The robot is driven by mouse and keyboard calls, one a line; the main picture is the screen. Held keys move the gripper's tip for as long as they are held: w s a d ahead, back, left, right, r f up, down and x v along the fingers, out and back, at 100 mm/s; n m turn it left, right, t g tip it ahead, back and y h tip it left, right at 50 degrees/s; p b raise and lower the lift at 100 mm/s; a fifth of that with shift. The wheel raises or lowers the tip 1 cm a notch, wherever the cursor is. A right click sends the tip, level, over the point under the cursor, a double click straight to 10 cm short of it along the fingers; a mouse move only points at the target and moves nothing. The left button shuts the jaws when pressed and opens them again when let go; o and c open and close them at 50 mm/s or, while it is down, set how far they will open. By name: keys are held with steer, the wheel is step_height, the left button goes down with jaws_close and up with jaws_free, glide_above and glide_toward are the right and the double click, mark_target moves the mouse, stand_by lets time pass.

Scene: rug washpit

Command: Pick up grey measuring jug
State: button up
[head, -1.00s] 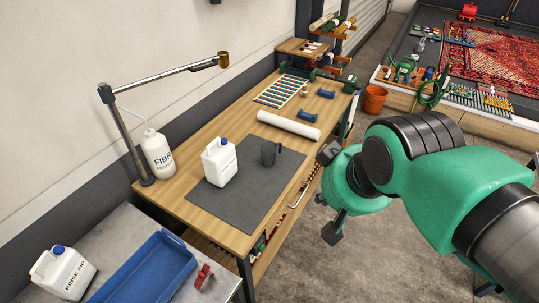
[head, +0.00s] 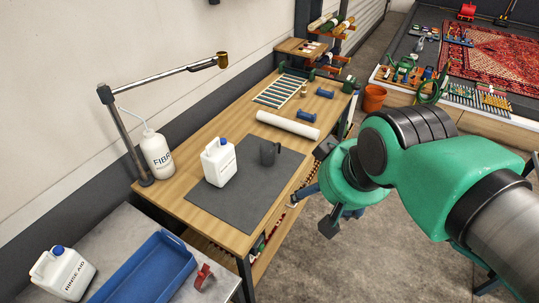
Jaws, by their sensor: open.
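The grey measuring jug (head: 267,154) stands upright on the dark grey mat (head: 232,207) on the wooden workbench, its handle toward the right. It is dark grey, small, and not covered by anything in front. My gripper (head: 318,188) is open and empty, off the right front edge of the bench. It is to the right of the jug and apart from it. My green arm hides part of the gripper.
A white jerrycan (head: 219,162) stands just left of the jug on the mat. A white roll (head: 288,126) lies behind it. A FIBRE bottle (head: 157,153) and lamp (head: 124,130) stand at the bench's left. Blue dumbbell-shaped pieces (head: 306,117) lie farther back.

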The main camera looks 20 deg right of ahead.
steer(key=w+f+n+y+p, duration=0.15)
steer(key=w+p, duration=0.55)
steer(key=w, duration=2.2)
steer(key=w+f+p, duration=0.3)
steer(key=w+f, duration=0.6)
steer(key=w, duration=0.3)
steer(key=p, duration=0.3)
glide_toward(270, 144)
step_height(270, 144, up, 3)
steer(key=s+a, duration=0.2)
steer(key=s, duration=0.1)
steer(key=shift+d+n+g+h, duration=0.2)
steer(key=shift+n+g+h, duration=0.05)
steer(key=shift+n+g, duration=0.15)
steer(key=shift+f, duration=0.2)
steer(key=shift+x, duration=4.15)
